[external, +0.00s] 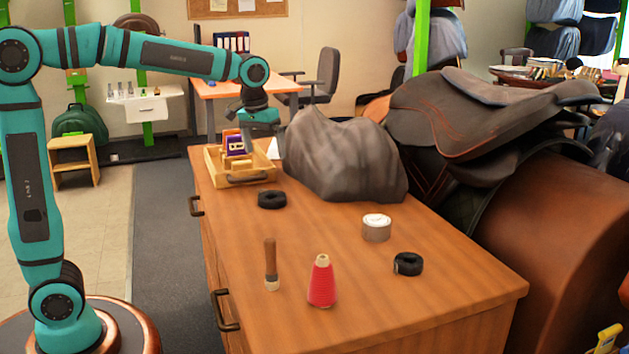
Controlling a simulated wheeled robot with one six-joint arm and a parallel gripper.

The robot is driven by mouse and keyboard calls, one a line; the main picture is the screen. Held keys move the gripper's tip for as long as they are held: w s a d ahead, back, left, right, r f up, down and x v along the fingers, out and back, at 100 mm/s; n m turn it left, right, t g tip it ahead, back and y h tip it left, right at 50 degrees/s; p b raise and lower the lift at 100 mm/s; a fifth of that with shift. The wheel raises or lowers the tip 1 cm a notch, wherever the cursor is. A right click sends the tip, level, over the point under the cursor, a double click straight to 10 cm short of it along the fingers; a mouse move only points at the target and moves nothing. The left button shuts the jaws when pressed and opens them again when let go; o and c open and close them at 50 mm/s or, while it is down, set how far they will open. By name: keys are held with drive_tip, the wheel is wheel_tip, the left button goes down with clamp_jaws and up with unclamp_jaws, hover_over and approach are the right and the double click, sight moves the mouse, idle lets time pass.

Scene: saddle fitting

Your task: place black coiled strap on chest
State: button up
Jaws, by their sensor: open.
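The chest (460,287) is an orange-brown wooden cabinet with dark drawer handles on its left side. Two black coils lie on its top. One black coil (272,200) lies flat near the wooden tray. Another black coil (408,264) sits near the right edge and looks thicker. I cannot tell for sure which is the strap. My gripper (260,127) is over the back of the chest, above the tray and left of the grey lump. It is open; its fingertips are small and hard to make out. It is apart from both coils.
The wooden tray (246,181) holds small boxes. A large grey lump (345,160) stands beside it. A grey-white roll (376,229), a wooden-handled tool (271,262) and a red thread cone (321,282) stand on the chest. A saddle (470,125) is behind right. The front right top is clear.

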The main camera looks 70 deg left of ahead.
drive_tip(key=s+d+r+m+t, duration=0.3)
drive_tip(key=s+d+r+t, duration=0.2)
drive_tip(key=s, duration=0.9)
drive_tip(key=s+d+r+m+t, duration=0.4)
drive_tip(key=s+r+t, duration=0.6)
drive_tip(key=s+r, duration=0.3)
drive_tip(key=shift+s+d+r+t, duration=0.25)
drive_tip(key=shift+s+d+t, duration=0.1)
drive_tip(key=shift+s, duration=0.4)
